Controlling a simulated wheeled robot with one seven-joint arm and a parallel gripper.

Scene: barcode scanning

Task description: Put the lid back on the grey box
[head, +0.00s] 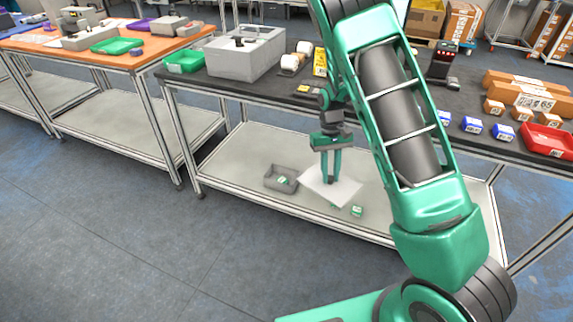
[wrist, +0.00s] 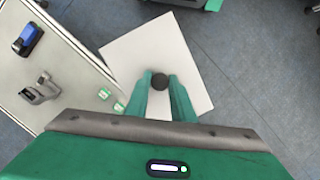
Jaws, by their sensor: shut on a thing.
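My gripper (head: 331,180) is shut on the dark knob of a white square lid (head: 330,190). In the wrist view the knob (wrist: 159,81) sits between the two fingertips and the lid (wrist: 185,55) spreads out flat beneath them. The lid hangs low, by the front edge of the lower shelf, with floor under part of it in the wrist view. A large grey box (head: 236,63) stands on the black tabletop, up and left of my gripper. Dark objects show at its top; its inside cannot be made out.
A small grey bin (head: 281,180) and small green boxes (head: 356,211) are on the lower shelf (head: 235,165). The black tabletop (head: 215,87) overhangs it. A green tray (head: 183,62) stands left of the grey box, with white rolls (head: 290,62) to its right. Floor in front is clear.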

